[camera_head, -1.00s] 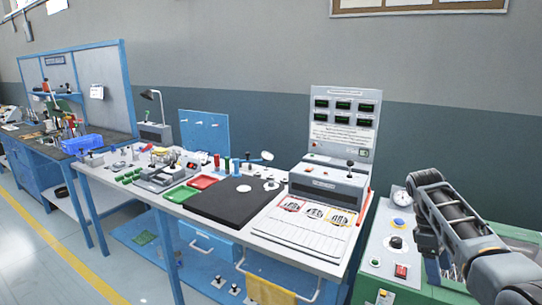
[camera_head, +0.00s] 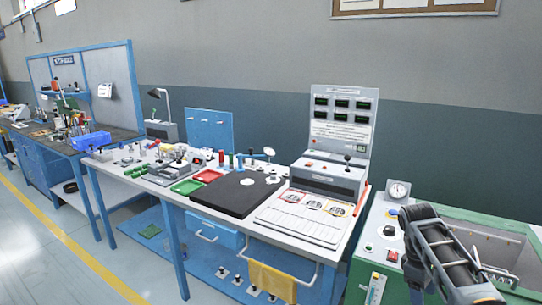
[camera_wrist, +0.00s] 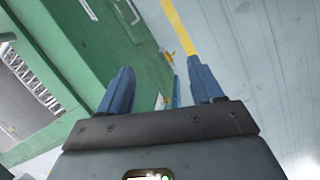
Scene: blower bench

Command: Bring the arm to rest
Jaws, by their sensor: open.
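My gripper (camera_wrist: 160,90) shows in the wrist view with its two blue fingers spread apart and nothing between them. Behind the fingers are a green cabinet side on the left and the grey floor with a yellow line on the right. In the head view my arm is at the lower right, in front of the green machine (camera_head: 381,262). The gripper itself cannot be made out there.
A bench (camera_head: 330,257) stands in the middle with a black mat (camera_head: 237,196), a grey test console (camera_head: 327,178), a red tray (camera_head: 207,176) and a green tray (camera_head: 186,187). A yellow cloth (camera_head: 272,281) hangs at its front. Floor (camera_head: 60,265) is free at the left.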

